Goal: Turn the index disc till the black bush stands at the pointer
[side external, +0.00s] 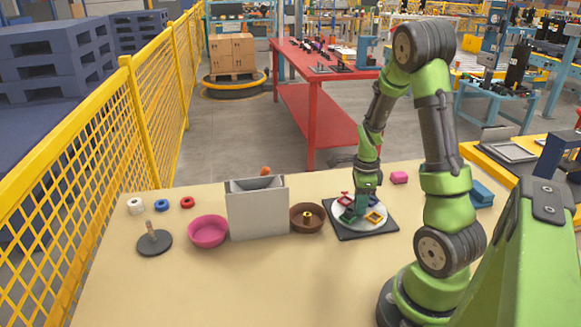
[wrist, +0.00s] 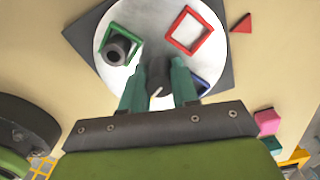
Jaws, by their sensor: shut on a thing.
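The white index disc (side external: 362,226) sits on a dark square plate (side external: 378,231); it also shows in the wrist view (wrist: 150,17). It carries coloured square frames. In the wrist view the black bush (wrist: 118,48) stands at the green frame (wrist: 108,41), on the left. The red frame (wrist: 190,30) is at upper right, nearest the red triangular pointer (wrist: 243,24) beside the plate. A blue frame (wrist: 203,84) is partly hidden by a finger. My gripper (wrist: 160,88) is over the disc, its teal fingers shut on a grey part (wrist: 157,68) near the disc's middle.
Left of the disc are a brown bowl (side external: 307,218), a tall grey box (side external: 257,210), a pink bowl (side external: 208,231) and a peg stand (side external: 154,241). Several rings (side external: 161,205) lie at the back left. Pink (side external: 399,177) and blue (side external: 482,192) blocks lie right. The front table is clear.

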